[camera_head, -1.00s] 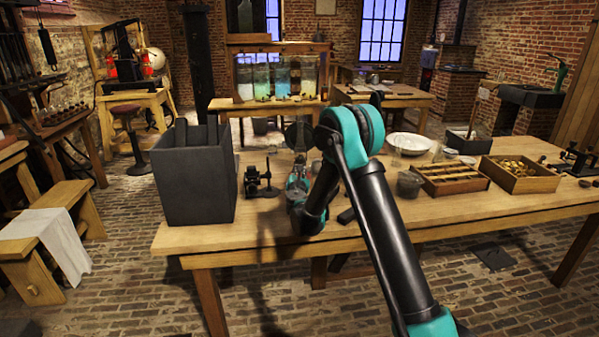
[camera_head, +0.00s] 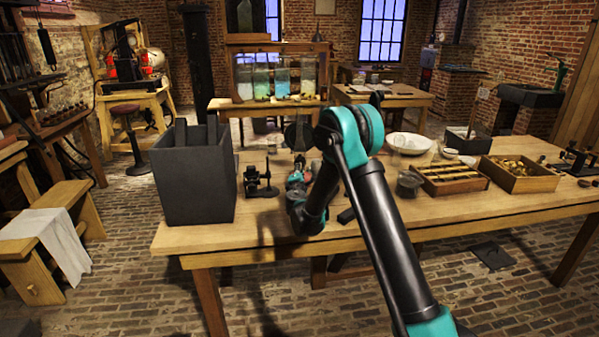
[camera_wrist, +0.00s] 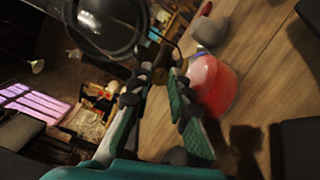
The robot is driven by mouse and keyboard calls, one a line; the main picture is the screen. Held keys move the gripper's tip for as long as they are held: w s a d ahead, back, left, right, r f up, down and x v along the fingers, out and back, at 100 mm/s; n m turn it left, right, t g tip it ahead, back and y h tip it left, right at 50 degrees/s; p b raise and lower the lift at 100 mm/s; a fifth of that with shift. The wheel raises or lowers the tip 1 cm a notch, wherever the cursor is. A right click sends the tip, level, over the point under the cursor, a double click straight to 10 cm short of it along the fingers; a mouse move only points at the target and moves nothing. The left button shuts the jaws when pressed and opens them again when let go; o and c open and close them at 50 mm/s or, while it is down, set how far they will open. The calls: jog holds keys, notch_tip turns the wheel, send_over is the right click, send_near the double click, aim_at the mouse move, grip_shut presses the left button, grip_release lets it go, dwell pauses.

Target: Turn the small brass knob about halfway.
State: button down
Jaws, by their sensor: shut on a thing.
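My gripper (camera_wrist: 155,95) reaches into the wrist view from below, its two pads close together around a small brownish, brass-like knob (camera_wrist: 160,75). Its edges are dark and partly hidden by the fingertips. A large dark round disc with a pale rim (camera_wrist: 106,24) is just beyond the left finger. In the head view my wrist and gripper (camera_head: 298,178) are low over the table, in front of a dark round piece (camera_head: 298,134). The knob itself cannot be made out there, and how far it is turned cannot be told.
A red rounded object (camera_wrist: 213,86) is close beside the right finger. On the table (camera_head: 225,246), a dark open box (camera_head: 194,185) and a small black device (camera_head: 257,181) stand left of my arm. A white bowl (camera_head: 409,143) and wooden trays (camera_head: 455,180) are to the right.

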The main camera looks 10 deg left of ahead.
jog(key=shift+m, duration=1.2)
jog(key=c, duration=1.4)
grip_release()
jog(key=s, duration=0.8)
jog(key=s+d, duration=0.1)
jog(key=s, duration=0.3)
